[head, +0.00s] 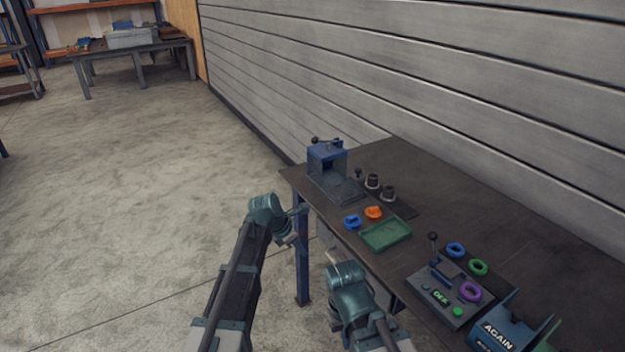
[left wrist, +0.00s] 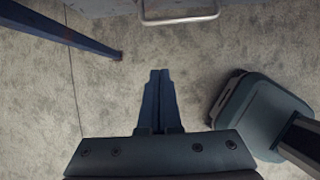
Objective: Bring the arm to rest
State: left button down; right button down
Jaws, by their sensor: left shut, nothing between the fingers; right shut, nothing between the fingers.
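My left gripper (head: 302,210) is shut and empty, held in front of the table's near left corner. In the left wrist view its two fingers (left wrist: 160,75) lie together above the concrete floor, with nothing between them. My right gripper (head: 333,258) is in front of the table's near edge, to the right of the left one. It is shut and empty, and its fingertips are small and hard to make out in the head view. Both arms are in front of the table, clear of the items on it.
Floor (head: 130,200) at left is open.

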pick_arm(q)
jog(key=s+r+m+g+y+p, duration=0.1)
jog(key=s+r+m+y+p, duration=0.2)
jog(key=s+m, duration=1)
jog(key=s+d+r+m+g+y+p, duration=0.1)
jog(key=s+m+p, duration=0.4)
jog(key=s+m, duration=0.9)
notch_tip(320, 180, up, 2)
jog(key=shift+d+r+m+g+y, duration=0.1)
jog(key=shift+d+m+g+y, duration=0.05)
jog(key=shift+m+g+y, duration=0.6)
